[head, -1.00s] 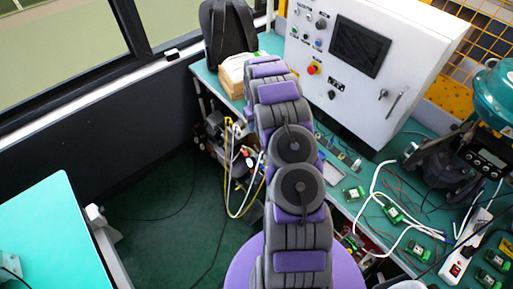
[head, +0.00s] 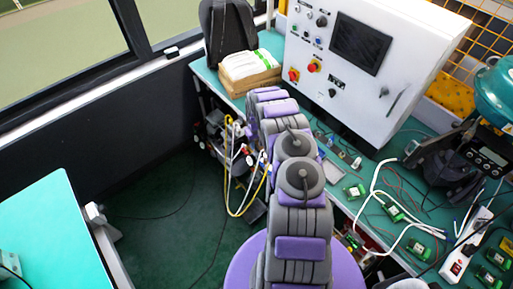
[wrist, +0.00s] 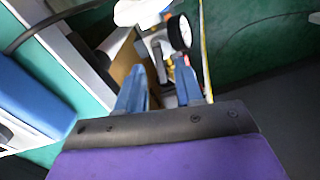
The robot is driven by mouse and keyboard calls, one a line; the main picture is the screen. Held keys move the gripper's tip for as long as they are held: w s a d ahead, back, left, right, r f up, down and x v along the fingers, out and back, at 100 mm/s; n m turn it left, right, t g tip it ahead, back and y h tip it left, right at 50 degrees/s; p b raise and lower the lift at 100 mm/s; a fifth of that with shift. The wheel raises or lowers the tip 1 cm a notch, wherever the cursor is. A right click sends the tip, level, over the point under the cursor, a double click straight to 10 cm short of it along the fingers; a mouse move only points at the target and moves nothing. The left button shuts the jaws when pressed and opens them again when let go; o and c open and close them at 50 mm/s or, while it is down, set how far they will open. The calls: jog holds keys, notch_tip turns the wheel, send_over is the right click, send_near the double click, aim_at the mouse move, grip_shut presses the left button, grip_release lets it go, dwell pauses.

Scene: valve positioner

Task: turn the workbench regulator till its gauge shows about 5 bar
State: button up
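In the wrist view a round gauge (wrist: 180,32) with a black rim and pale face sits just beyond my fingertips. Its face is angled away, so I cannot read the pressure. The regulator (wrist: 157,45) appears to be the grey and white fitting beside the gauge, with brass-coloured and dark parts; its knob is not clear. My gripper (wrist: 161,80) is open, with two blue fingers apart and pointing towards the fitting. No contact is visible. In the head view my own arm hides the gripper, which is low beside the bench's left end.
The green workbench (head: 333,172) carries a white control cabinet (head: 362,65), a cardboard box (head: 250,80), a power strip (head: 466,250) and several green modules. Yellow and white hoses (head: 232,195) hang beside its end. Green floor at left is open, up to another table (head: 45,235).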

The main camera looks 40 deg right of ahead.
jog(key=shift+f, duration=1.7)
grip_shut()
